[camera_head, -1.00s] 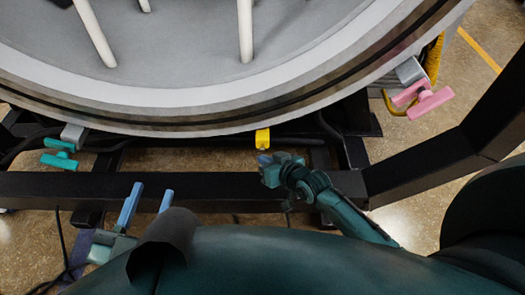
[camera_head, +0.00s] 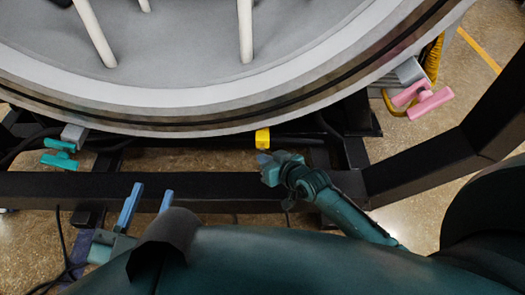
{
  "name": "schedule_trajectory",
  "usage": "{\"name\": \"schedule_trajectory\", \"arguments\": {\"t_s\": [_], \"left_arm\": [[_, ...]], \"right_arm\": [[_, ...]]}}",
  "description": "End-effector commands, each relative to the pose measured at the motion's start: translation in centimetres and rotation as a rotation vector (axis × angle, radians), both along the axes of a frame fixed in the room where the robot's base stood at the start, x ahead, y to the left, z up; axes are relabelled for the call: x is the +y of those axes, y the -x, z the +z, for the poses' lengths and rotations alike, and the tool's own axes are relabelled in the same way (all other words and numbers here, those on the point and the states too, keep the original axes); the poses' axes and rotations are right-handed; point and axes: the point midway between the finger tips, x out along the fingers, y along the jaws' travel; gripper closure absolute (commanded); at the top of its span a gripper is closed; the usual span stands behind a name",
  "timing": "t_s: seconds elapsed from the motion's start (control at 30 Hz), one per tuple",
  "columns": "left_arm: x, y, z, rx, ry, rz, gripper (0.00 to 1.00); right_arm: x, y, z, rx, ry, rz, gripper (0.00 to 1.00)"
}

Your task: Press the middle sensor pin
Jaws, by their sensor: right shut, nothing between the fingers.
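The middle sensor pin is the yellow block (camera_head: 262,138) under the furnace's round rim, at the centre of the head view. My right gripper (camera_head: 263,158) is shut and empty, with its blue fingertips just below the yellow pin. Whether the tips touch it I cannot tell. A teal T-shaped pin (camera_head: 60,155) shows at the left and a pink T-shaped pin (camera_head: 425,99) at the right. My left gripper (camera_head: 148,202) is open and empty at the lower left, its two blue fingers apart.
The large grey furnace rim (camera_head: 190,126) fills the top of the view, with white rods (camera_head: 245,30) inside. A black frame beam (camera_head: 120,187) runs across below the pins, and a slanted black beam (camera_head: 425,165) stands at the right. Yellow hose (camera_head: 433,58) hangs behind the pink pin.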

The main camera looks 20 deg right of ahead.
Motion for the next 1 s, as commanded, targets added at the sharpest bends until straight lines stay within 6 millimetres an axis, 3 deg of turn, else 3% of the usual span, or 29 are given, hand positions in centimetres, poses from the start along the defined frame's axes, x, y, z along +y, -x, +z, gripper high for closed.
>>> {"name": "schedule_trajectory", "arguments": {"t_s": [1.0], "left_arm": [[-0.01, -0.03, -0.12, 0.001, 0.0, 0.0, 0.64]], "right_arm": [[-0.33, -1.07, 0.02, -0.001, 0.0, 0.0, 1.0]]}}
